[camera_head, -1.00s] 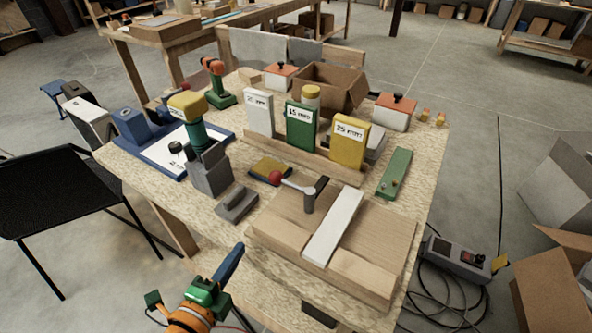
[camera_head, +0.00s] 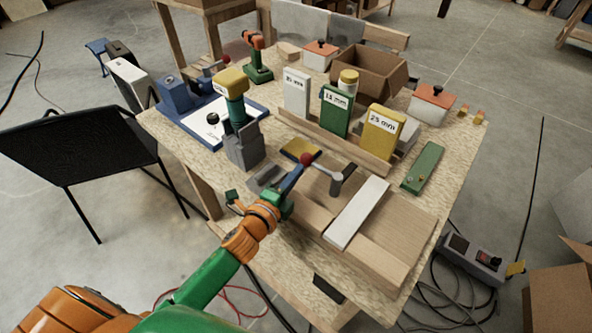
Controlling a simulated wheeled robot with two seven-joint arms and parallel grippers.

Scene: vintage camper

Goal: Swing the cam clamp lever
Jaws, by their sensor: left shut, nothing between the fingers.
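The cam clamp lever (camera_head: 322,167) is a light rod with a red ball knob (camera_head: 306,159), joined to a grey post (camera_head: 337,184) on the wooden board (camera_head: 400,235). The rod points left from the post. A white bar (camera_head: 357,212) lies across the board beside the post. My left gripper (camera_head: 303,166) is shut and empty, its blue fingers pointing up and right. Its tips reach the red knob in the picture; I cannot tell whether they touch it. My right gripper is not in view.
White, green and yellow labelled blocks (camera_head: 382,133) stand in a row behind. A yellow-topped tool (camera_head: 235,105) stands upright to the left of the board. A green bar (camera_head: 422,168) lies at the right. A black chair (camera_head: 80,140) stands left of the table.

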